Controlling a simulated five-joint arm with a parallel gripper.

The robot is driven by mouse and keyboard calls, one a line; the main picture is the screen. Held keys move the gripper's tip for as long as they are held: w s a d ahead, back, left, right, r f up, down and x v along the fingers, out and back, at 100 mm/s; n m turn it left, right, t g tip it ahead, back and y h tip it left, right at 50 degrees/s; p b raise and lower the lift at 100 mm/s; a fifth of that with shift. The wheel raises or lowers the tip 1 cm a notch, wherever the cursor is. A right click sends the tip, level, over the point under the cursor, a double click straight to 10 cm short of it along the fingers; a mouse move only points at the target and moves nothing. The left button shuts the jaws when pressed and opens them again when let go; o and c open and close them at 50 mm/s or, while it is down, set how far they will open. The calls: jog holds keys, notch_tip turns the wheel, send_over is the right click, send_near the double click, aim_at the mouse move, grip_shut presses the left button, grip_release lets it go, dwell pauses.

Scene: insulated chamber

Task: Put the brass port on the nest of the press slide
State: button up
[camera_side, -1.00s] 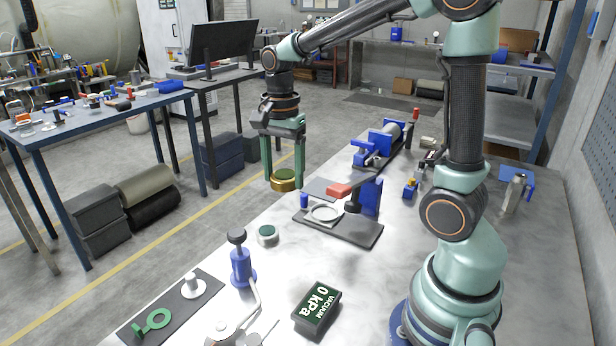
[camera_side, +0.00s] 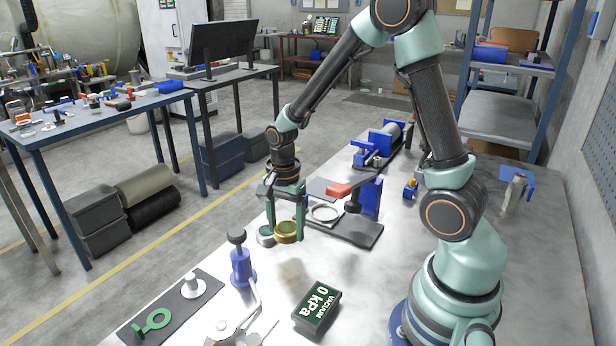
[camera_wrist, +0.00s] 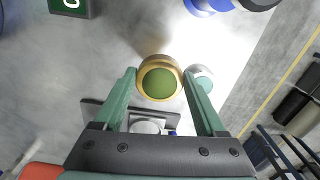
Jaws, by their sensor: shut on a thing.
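The brass port (camera_side: 286,233) is a short gold ring with a green top. My gripper (camera_side: 285,237) is shut on it and holds it low over the near-left part of the bench, beside the press. In the wrist view the brass port (camera_wrist: 159,80) sits between the two green fingers of my gripper (camera_wrist: 160,82). The press slide's nest looks to be the pale ring (camera_side: 325,213) on a dark base plate (camera_side: 358,232), to the right of my gripper. A red-handled press (camera_side: 369,197) stands at the back of that plate. The nest ring appears empty.
A small silver piece with a green top (camera_side: 266,236) stands close left of the held port. A blue clamp (camera_side: 377,146) lies further back.

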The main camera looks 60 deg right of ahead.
aim_at(287, 258)
jog(key=shift+f, duration=3.1)
jog(key=shift+f, duration=0.15)
jog(key=o, duration=1.5)
jog(key=r, duration=1.1)
jog(key=shift+s+a+r, duration=0.1)
jog(key=shift+a, duration=0.1)
jog(key=shift+r, duration=0.6)
jog(key=s+a+r+n+t, duration=0.1)
jog(key=s+r+n+t, duration=0.1)
jog(key=r+n, duration=0.2)
jog(key=s+a+r+n+t, duration=0.1)
jog(key=s+a+r+n, duration=0.1)
jog(key=r+n, duration=0.2)
jog(key=s+a+r+n+t, duration=0.2)
jog(key=r+n, duration=0.2)
jog(key=n, duration=0.4)
jog(key=shift+s+r+n+t, duration=0.15)
jog(key=shift+s+n+t, duration=0.15)
jog(key=shift+s+n, duration=0.1)
